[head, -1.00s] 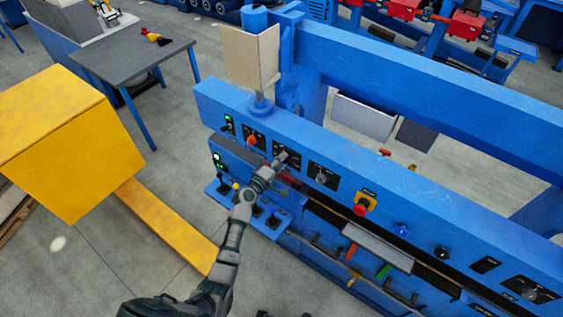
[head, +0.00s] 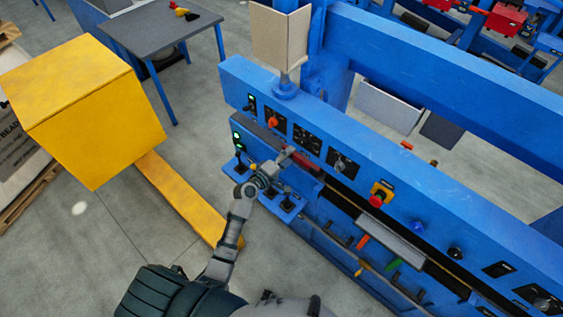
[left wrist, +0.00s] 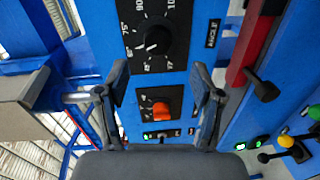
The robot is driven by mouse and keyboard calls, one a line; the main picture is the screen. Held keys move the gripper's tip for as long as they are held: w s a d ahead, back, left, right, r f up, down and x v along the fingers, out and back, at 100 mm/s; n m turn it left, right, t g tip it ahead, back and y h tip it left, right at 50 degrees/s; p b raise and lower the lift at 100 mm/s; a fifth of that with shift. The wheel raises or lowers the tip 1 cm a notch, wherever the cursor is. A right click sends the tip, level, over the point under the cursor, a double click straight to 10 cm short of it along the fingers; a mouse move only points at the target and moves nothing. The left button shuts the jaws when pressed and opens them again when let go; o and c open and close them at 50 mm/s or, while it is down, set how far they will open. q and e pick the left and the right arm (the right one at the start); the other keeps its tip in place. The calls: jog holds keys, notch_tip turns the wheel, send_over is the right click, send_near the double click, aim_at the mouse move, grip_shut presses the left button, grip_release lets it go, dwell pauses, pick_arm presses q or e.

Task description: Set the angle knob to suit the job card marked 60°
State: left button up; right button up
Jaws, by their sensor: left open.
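The angle knob (left wrist: 157,40) is a black round knob on a black dial with white numbers, next to an "ANGLE" label (left wrist: 213,33), in the left wrist view. I cannot clearly read its pointer. In the head view its dial (head: 307,140) is on the blue panel, just beyond my left gripper (head: 285,157). In the left wrist view my left gripper (left wrist: 160,78) is open and empty, its fingers spread, apart from the knob. No card marked 60° is readable. My right gripper is not in view.
An orange knob (left wrist: 161,108) sits beside the angle dial. Another dial (head: 341,164), a red emergency button (head: 377,199) and small levers (head: 288,204) are close by. A beige folded board (head: 281,38) stands above the panel.

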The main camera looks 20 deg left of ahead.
pick_arm(q)
jog(key=shift+v, duration=2.25)
jog(key=shift+a, duration=0.1)
